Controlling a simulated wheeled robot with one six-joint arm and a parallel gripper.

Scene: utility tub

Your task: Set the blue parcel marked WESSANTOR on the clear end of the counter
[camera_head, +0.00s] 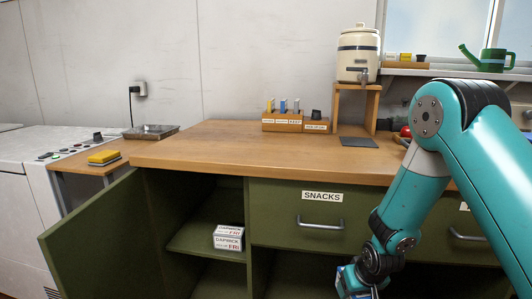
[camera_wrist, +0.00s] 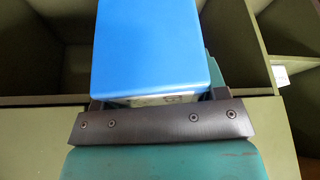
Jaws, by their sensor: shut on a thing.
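The blue parcel (camera_wrist: 155,48) fills the upper middle of the wrist view, with its smooth blue face towards the camera. My gripper (camera_wrist: 160,112) is shut on it. No WESSANTOR marking can be read in either view. In the head view my gripper (camera_head: 358,280) is low at the bottom edge, in front of the cabinet and below the counter top, and only a little of the parcel shows there. The wooden counter (camera_head: 210,145) has a bare stretch at its left and middle.
A cabinet door (camera_head: 95,235) stands open at left; a white DAPWICK box (camera_head: 228,238) sits on the shelf inside. The SNACKS drawer (camera_head: 320,222) is shut. A wooden organizer (camera_head: 282,123) and beige dispenser (camera_head: 358,55) stand at the back.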

